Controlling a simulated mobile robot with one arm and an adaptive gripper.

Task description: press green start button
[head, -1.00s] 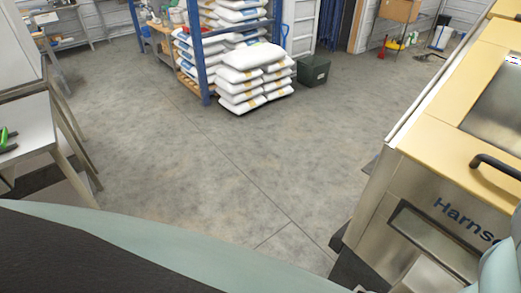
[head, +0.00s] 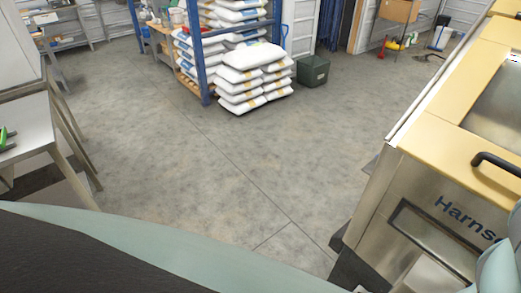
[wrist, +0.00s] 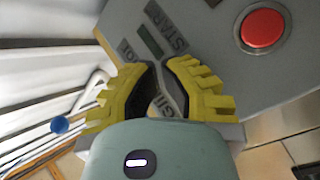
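In the wrist view, a grey control panel (wrist: 215,45) fills the upper right, tilted in the picture. It carries a dark label strip with letters that look like START (wrist: 165,27), and a small dark green rectangle (wrist: 149,40). No green button is visible. My gripper (wrist: 161,64) has yellow ribbed fingers with dark pads, their tips close together in front of the panel and nothing seen held. The fingers cover part of the panel. I cannot tell whether the tips touch it.
In the head view, a steel and cream machine (head: 430,190) marked "Harns..." stands at right, with a black handle (head: 497,163). White sacks (head: 250,75) and a blue rack (head: 196,50) stand at the back, beside a dark green bin (head: 313,70). The grey floor (head: 200,160) between is clear.

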